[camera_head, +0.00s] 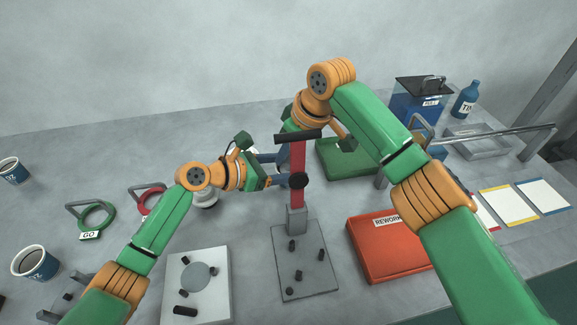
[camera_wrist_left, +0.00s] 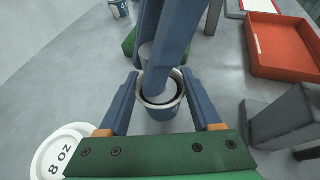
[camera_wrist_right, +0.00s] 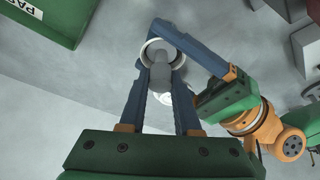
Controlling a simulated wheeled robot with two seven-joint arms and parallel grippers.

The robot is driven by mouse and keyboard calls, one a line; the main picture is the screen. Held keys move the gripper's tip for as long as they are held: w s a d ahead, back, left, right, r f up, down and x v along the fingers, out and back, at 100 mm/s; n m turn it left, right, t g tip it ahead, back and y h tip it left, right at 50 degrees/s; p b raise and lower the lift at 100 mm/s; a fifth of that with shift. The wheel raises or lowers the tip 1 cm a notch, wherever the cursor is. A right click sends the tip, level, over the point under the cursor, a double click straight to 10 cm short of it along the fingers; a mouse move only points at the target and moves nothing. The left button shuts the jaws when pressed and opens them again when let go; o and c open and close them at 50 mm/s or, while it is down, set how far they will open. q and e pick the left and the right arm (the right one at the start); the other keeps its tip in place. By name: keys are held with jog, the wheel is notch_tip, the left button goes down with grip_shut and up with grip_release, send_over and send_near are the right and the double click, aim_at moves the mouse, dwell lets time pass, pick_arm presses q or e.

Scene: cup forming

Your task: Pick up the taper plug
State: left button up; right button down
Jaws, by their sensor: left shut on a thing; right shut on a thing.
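The grey taper plug (camera_wrist_right: 160,78) is between the fingers of my right gripper (camera_wrist_right: 161,68), which is shut on it. In the left wrist view the plug (camera_wrist_left: 147,55) is partly hidden by the right fingers, and its lower end is at the mouth of a blue paper cup (camera_wrist_left: 158,112). How deep it sits inside I cannot tell. My left gripper (camera_wrist_left: 162,80) is shut on that cup, one finger on each side. In the head view the press column hides most of both grippers, the cup and the plug.
A press with a red column (camera_head: 297,165) and black handle stands in front of the grippers. A red REWORK tray (camera_head: 390,262) is right, a green tray (camera_head: 350,170) behind. A white block (camera_head: 198,255) and green GO gauge (camera_head: 97,217) are left. Open table lies at back left.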

notch_tip(320, 180, up, 7)
jog(key=shift+f, duration=0.1)
jog(key=shift+s+d, duration=0.3)
jog(key=shift+s, duration=0.05)
jog(key=s+d, duration=1.1)
jog(key=d, duration=0.2)
pick_arm(q)
jog(key=o, duration=1.4)
